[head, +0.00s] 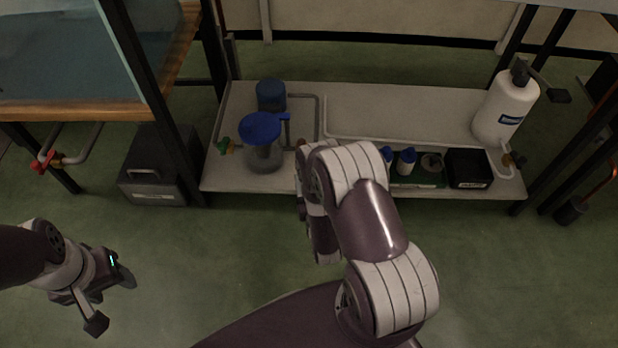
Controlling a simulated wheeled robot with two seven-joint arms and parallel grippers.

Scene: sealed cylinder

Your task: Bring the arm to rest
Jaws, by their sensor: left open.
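My left gripper (112,301) is at the lower left, over the green floor. Its two fingers are spread apart, with nothing between them. It is well clear of the low shelf. My right arm (370,220) fills the lower middle, bent and partly in front of the shelf's front edge. Its far part folds back down behind the upper links, and its gripper does not show. A clear jar with a blue lid (262,129) stands on the left part of the shelf. A white cylinder (504,106) with a dark valve top stands at the shelf's right end.
The low grey shelf (400,108) has dark posts. It also holds a dark blue container (271,95), small blue-capped bottles (406,161) and a black box (468,168). A dark case (158,180) stands on the floor near a water tank (70,55). Floor between my arms is clear.

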